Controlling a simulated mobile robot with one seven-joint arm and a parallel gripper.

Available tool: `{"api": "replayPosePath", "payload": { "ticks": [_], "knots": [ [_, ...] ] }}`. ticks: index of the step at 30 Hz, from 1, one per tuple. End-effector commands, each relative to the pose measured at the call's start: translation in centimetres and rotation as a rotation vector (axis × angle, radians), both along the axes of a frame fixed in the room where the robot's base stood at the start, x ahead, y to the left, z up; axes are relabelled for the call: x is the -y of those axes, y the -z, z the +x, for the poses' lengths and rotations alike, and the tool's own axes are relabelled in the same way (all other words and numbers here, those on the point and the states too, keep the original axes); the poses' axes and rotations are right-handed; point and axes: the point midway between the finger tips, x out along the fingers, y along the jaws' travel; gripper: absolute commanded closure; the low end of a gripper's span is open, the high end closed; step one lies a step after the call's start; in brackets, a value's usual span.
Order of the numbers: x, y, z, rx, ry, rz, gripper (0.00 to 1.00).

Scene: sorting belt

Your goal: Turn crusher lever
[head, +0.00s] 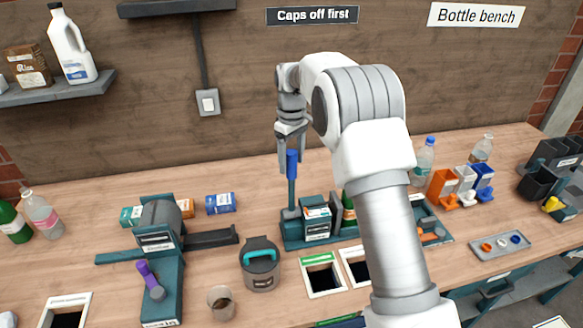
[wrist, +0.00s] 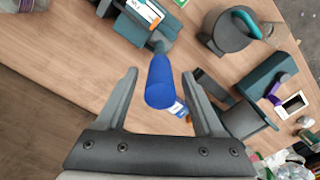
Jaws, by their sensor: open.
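A lever with a blue grip (head: 292,163) stands upright on a teal machine (head: 300,240) with a grey labelled box. My gripper (head: 291,152) is open and points down at the top of this lever. In the wrist view the blue grip (wrist: 160,85) lies between the two spread fingers of my gripper (wrist: 159,74), with a gap on either side. I cannot tell how deep between the fingers it is. A second machine (head: 160,225) at left has a purple-handled lever (head: 145,272). The labels are too small to read.
A grey pot with a teal handle (head: 260,265) and a cup (head: 221,302) stand at the front. Bottles (head: 425,160) and coloured bins (head: 465,185) are at right, beyond my arm. A small tray (head: 500,247) lies there. The wall is close behind the bench.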

Motion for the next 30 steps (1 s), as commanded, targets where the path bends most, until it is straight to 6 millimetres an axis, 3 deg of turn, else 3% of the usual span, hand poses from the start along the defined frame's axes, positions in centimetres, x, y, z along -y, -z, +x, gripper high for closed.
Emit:
{"api": "replayPosePath", "payload": {
  "ticks": [6,17,28,30],
  "knots": [
    [0.0,2.5,0.0,-0.001,-0.001,-0.001,0.31],
    [0.0,3.0,0.0,0.001,-0.001,0.0,0.31],
    [0.0,3.0,0.0,0.001,0.0,-0.001,0.96],
    [0.0,3.0,0.0,0.001,0.0,-0.001,1.0]
  ]
}}
